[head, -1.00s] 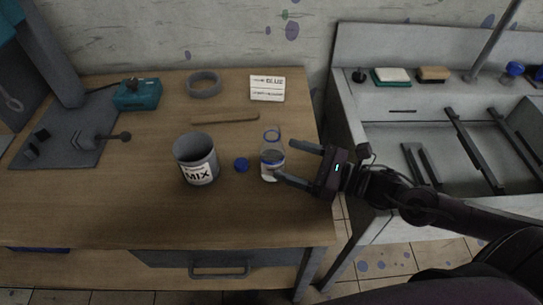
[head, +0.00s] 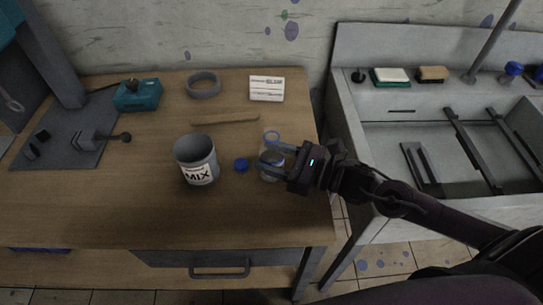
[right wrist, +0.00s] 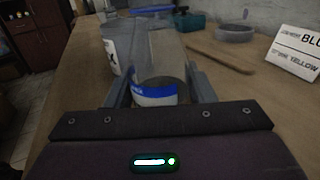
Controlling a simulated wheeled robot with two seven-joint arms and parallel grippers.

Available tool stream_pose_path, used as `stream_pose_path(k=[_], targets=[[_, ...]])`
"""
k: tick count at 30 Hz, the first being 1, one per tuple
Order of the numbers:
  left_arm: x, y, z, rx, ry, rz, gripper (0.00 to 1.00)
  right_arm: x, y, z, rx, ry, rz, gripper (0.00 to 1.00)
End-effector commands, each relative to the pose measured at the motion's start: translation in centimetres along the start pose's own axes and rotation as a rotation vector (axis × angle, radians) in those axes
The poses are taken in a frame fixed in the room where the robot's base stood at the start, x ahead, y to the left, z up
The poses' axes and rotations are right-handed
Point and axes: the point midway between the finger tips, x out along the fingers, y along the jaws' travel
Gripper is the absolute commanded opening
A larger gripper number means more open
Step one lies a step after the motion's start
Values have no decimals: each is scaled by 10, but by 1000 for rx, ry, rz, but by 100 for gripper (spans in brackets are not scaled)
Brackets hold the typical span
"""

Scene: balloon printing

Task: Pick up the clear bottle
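The clear bottle (head: 271,140) stands upright and uncapped on the wooden table, right of the grey MIX can. My right gripper (head: 273,159) reaches it from the right, with its fingers on either side of the bottle. In the right wrist view, the bottle (right wrist: 158,68) with its blue-and-white label stands between the two open fingers. Whether the fingers touch the glass is hard to tell. The bottle's lower part is partly hidden by the gripper. My left gripper is not in view.
The MIX can (head: 197,160) stands left of the bottle, with a blue cap (head: 241,165) between them. A sink (head: 390,133) is at the right.

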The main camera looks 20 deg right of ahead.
Motion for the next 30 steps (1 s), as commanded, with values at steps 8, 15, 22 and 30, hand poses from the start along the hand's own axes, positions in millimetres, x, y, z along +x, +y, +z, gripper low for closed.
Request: stream_pose_path(k=[8, 15, 22, 30], targets=[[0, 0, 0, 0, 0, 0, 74, 0, 0, 1, -1, -1, 0, 23], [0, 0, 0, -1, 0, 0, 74, 0, 0, 2, -1, -1, 0, 23], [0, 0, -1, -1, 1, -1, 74, 0, 0, 12, -2, -2, 0, 23], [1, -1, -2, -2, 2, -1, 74, 0, 0, 38, -4, -2, 1, 23]])
